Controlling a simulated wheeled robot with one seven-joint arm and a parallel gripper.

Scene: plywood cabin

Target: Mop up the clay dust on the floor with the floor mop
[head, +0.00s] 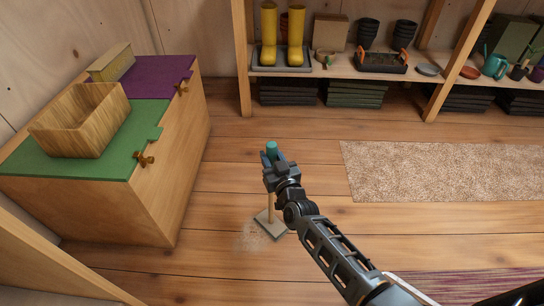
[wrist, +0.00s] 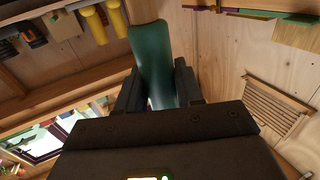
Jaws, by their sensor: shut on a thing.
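My gripper (head: 272,171) is shut on the green handle grip of the floor mop. The mop's green grip (head: 271,150) sticks up above the fingers, and it also shows between my gripper fingers (wrist: 160,92) in the wrist view (wrist: 152,55). The pale mop head (head: 271,223) is low at the floor, below my gripper; whether it touches the boards is hard to tell. The clay dust (head: 252,237) is a faint pale patch on the floorboards, just left of the mop head and reaching its edge. Part of the patch may be hidden under the head.
A wooden cabinet (head: 185,150) with a wooden bin (head: 85,120) on top stands left of the dust. A beige rug (head: 440,172) lies to the right. A shelf (head: 340,73) with yellow boots (head: 269,35) is at the back. Bare floor lies between them.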

